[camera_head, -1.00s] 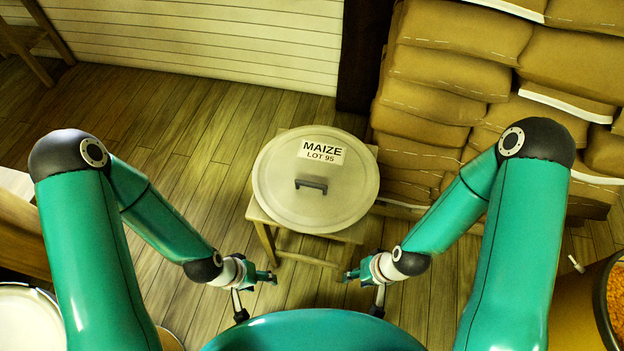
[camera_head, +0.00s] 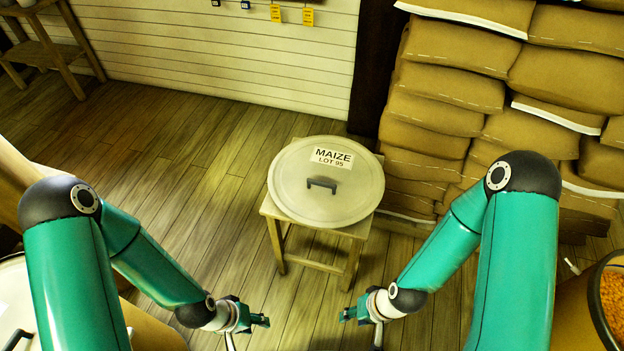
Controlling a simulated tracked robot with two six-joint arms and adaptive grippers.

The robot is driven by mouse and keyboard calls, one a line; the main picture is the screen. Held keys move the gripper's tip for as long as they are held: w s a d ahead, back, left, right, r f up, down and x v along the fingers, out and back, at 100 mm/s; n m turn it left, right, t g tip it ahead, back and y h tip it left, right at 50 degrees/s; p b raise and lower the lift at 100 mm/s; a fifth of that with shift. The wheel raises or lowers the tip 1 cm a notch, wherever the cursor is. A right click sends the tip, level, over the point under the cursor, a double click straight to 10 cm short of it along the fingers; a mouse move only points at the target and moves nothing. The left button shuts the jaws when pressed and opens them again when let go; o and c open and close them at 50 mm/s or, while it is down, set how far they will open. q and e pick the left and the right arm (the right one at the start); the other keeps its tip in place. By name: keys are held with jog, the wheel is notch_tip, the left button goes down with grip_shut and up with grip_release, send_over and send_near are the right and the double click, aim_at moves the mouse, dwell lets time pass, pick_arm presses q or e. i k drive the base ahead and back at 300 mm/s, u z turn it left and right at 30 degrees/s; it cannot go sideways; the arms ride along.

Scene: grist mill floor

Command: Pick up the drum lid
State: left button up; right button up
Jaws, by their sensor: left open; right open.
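The drum lid (camera_head: 300,205) is a round, pale disc with a dark handle (camera_head: 321,184) in its middle and a label reading MAIZE LOT 95 (camera_head: 333,158). It lies flat on a small wooden stool (camera_head: 352,229) and overhangs part of its top. My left gripper (camera_head: 262,321) is open and empty, in front of the stool and to its left. My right gripper (camera_head: 348,315) is open and empty, in front of the stool and a little to its right. Both are apart from the lid. The lower fingers of both are partly cut off by the bottom edge.
Stacked brown sacks (camera_head: 440,110) stand close behind and right of the stool. A drum of orange grain (camera_head: 606,300) is at the lower right. A pale drum lid or top (camera_head: 15,300) shows at the lower left. The plank floor (camera_head: 170,200) left of the stool is clear.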

aim_at(327, 174)
jog(key=u, duration=0.6)
jog(key=i, duration=0.5)
jog(key=u, duration=0.05)
